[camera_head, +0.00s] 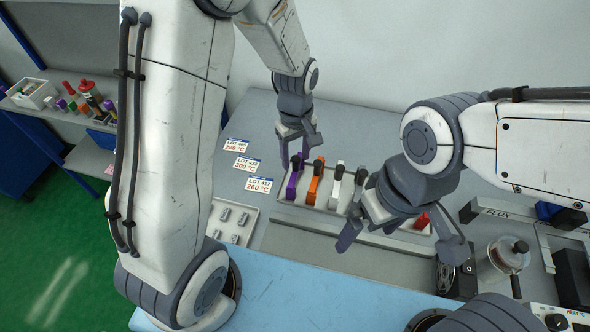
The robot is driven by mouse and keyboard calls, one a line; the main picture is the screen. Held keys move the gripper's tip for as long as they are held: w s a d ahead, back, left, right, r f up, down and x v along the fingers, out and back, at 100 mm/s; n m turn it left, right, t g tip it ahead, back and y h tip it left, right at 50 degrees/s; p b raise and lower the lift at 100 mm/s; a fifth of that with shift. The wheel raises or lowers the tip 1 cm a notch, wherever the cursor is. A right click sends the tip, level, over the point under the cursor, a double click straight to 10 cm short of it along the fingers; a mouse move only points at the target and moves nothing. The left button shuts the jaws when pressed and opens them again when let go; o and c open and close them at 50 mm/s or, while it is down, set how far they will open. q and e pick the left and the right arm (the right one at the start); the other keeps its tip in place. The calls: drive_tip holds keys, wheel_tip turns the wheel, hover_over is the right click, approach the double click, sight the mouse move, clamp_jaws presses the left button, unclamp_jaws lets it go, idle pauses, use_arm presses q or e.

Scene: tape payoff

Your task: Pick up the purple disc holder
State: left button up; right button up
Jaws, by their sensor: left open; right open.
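The purple disc holder (291,186) stands at the left end of a shallow grey tray (330,211), with a dark knob at its top. My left gripper (300,156) is open and empty, with its fingertips pointing down close to the knob of the purple holder. I cannot tell whether they touch it. My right gripper (398,242) is open over the right part of the tray and hides some of what lies there.
An orange holder (314,182), a white holder (336,187) and a red piece (421,221) share the tray. Three lot cards (247,164) lie to its left. A tray of metal parts (232,222) is nearer. A machine (508,255) stands at the right.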

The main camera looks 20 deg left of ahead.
sight(296, 171)
use_arm(q)
drive_tip(key=shift+f, duration=1.15)
clamp_jaws()
drive_tip(key=shift+r, duration=0.1)
